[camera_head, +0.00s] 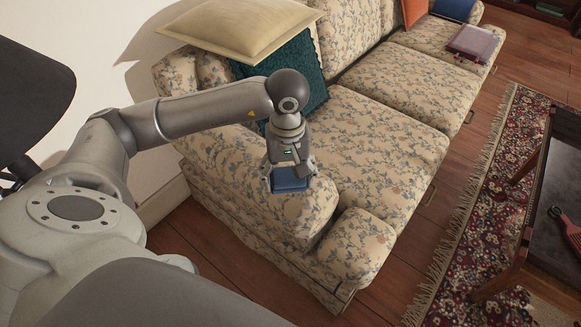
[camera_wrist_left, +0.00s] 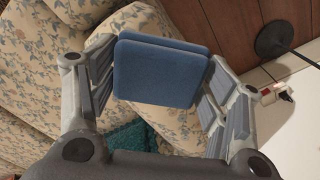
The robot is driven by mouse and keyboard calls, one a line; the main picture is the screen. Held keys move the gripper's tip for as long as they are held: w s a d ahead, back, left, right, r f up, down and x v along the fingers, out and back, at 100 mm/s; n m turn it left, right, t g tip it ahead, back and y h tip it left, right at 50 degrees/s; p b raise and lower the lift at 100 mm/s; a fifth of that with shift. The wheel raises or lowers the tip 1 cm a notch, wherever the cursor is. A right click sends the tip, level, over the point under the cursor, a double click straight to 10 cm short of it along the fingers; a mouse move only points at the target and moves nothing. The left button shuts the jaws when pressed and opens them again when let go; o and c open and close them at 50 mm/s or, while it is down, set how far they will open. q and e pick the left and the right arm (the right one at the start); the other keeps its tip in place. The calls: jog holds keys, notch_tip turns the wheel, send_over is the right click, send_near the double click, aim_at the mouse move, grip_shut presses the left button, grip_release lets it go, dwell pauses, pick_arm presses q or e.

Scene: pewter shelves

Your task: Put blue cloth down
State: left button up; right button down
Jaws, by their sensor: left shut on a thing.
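The blue cloth (camera_head: 289,180) is a small folded, pad-like square, held at the end of my left arm. My left gripper (camera_head: 288,178) is shut on it, above the near armrest of the floral sofa (camera_head: 390,105). In the left wrist view the cloth (camera_wrist_left: 160,75) spans the space between the two fingers of the left gripper (camera_wrist_left: 158,85). I cannot tell from these views whether the cloth touches the armrest. My right gripper is not in view.
A yellow cushion (camera_head: 240,25) and a dark green cushion (camera_head: 305,75) lie at the sofa's near end. A case (camera_head: 473,44) lies on the far seat. The middle seat is clear. A dark table (camera_head: 560,190) stands at right on a patterned rug (camera_head: 480,210).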

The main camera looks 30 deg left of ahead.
pick_arm(q)
jog(key=w+a+f, duration=0.2)
jog(key=w, duration=0.1)
jog(key=w+a+f, duration=0.2)
jog(key=w+f, duration=0.1)
jog(key=w+a+f+b, duration=0.1)
jog(key=w+a+f, duration=0.1)
jog(key=w+f, duration=0.1)
jog(key=shift+w+f, duration=0.25)
jog(key=shift+w, duration=0.25)
jog(key=shift+w+a+f, duration=0.15)
jog(key=shift+w+f, duration=0.05)
jog(key=shift+f, duration=0.1)
notch_tip(320, 180, down, 3)
jog(key=shift+f, duration=0.1)
jog(key=shift+w+a, duration=0.1)
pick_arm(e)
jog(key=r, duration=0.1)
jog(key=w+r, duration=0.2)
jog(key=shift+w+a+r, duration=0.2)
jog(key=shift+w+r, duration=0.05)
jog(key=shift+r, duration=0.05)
pick_arm(q)
jog(key=shift+f, duration=0.1)
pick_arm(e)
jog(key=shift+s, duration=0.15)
